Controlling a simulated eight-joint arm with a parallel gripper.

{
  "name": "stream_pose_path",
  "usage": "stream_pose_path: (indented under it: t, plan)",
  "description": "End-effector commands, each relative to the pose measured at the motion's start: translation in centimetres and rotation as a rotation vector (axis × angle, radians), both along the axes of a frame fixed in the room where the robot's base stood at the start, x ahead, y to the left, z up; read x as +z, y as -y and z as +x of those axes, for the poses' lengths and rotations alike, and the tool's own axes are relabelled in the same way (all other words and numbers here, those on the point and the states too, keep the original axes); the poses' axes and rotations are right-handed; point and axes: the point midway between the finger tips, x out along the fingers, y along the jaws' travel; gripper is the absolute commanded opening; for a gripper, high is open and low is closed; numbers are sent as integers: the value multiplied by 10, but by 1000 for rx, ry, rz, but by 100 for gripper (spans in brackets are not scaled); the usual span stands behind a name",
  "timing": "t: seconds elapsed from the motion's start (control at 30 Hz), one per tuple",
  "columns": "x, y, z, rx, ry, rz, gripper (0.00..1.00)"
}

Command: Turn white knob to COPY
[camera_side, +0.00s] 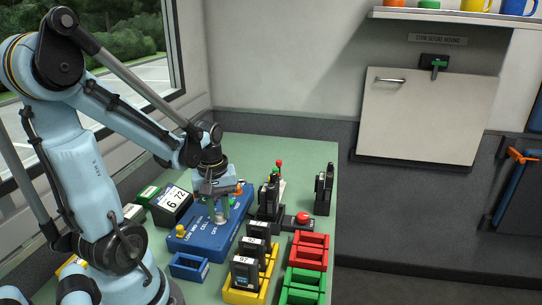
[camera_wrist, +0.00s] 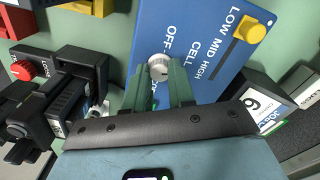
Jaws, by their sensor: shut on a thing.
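The blue panel (camera_side: 190,240) lies on the green bench and also fills the upper middle of the wrist view (camera_wrist: 190,22). Its white knob (camera_wrist: 158,66) sits between the labels OFF and CELL and a label partly hidden by my fingers. My gripper (camera_wrist: 168,76) is shut on the white knob, its green fingers at the knob's sides. In the side view my gripper (camera_side: 221,208) points down onto the panel from above. I cannot tell which label the knob points to.
A yellow knob (camera_wrist: 249,31) on the same panel stands by LOW, MID and HIGH. A red button (camera_side: 303,217) and black radios (camera_side: 246,270) in yellow holders stand to the right. Red trays (camera_side: 308,250) and a dark display (camera_side: 172,204) are close by.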

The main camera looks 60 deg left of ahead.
Motion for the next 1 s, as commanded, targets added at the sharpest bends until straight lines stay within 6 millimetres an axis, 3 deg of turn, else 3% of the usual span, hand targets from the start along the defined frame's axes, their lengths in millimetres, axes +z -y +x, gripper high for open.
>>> stream_pose_path:
  t: [1.0]
  plan:
    - [0,0,0,-964,-1,-2,0]
